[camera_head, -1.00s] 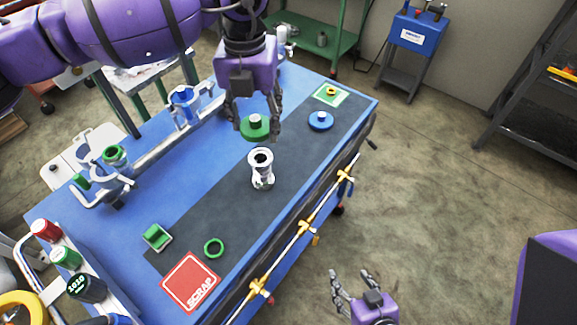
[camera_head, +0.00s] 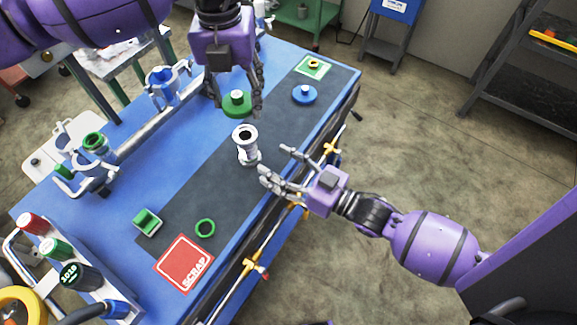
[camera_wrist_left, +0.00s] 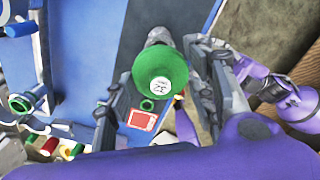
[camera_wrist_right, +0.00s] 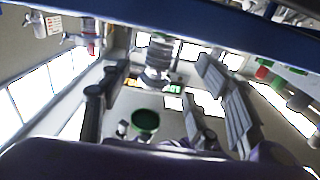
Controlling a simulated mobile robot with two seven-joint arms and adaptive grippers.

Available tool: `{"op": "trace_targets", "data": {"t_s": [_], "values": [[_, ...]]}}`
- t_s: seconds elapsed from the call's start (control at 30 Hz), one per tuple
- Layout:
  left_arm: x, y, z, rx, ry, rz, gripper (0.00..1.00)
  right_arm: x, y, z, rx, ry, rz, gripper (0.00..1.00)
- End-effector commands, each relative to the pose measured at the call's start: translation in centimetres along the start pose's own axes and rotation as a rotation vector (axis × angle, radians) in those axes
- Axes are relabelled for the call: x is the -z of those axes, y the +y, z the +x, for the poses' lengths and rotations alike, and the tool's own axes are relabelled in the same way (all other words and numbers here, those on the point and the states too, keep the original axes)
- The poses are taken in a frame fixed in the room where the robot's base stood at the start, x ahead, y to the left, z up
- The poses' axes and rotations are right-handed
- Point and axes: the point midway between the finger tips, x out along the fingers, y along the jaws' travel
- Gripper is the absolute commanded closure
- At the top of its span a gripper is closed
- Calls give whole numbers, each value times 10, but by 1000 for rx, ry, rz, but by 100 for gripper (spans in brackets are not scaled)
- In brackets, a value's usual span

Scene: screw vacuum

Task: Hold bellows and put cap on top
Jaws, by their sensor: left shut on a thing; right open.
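The bellows (camera_head: 246,146), a silvery ribbed tube with an open top ring, stands upright on the dark strip of the table. The cap also shows between the fingers in the left wrist view (camera_wrist_left: 160,72). My right gripper (camera_head: 275,163) is open beside the bellows at the table's front edge. In the right wrist view the bellows (camera_wrist_right: 158,62) shows between its spread fingers; contact is not clear.
A blue cap (camera_head: 304,94) and a green-bordered mat (camera_head: 313,66) lie at the far end. Holders stand along the left rail (camera_head: 140,140). Orange-handled clamps line the front edge.

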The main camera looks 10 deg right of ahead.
Motion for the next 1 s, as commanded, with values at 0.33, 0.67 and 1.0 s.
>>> {"op": "trace_targets", "data": {"t_s": [0.33, 0.67, 1.0], "values": [[0, 0, 0, 0, 0, 0, 63, 1, 0, 68, -1, 3, -1, 43], [0, 0, 0, 0, 0, 0, 63, 0, 0, 95, -1, 0, -1, 43], [0, 0, 0, 0, 0, 0, 63, 0, 0, 96, -1, 0, -1, 53]]}}
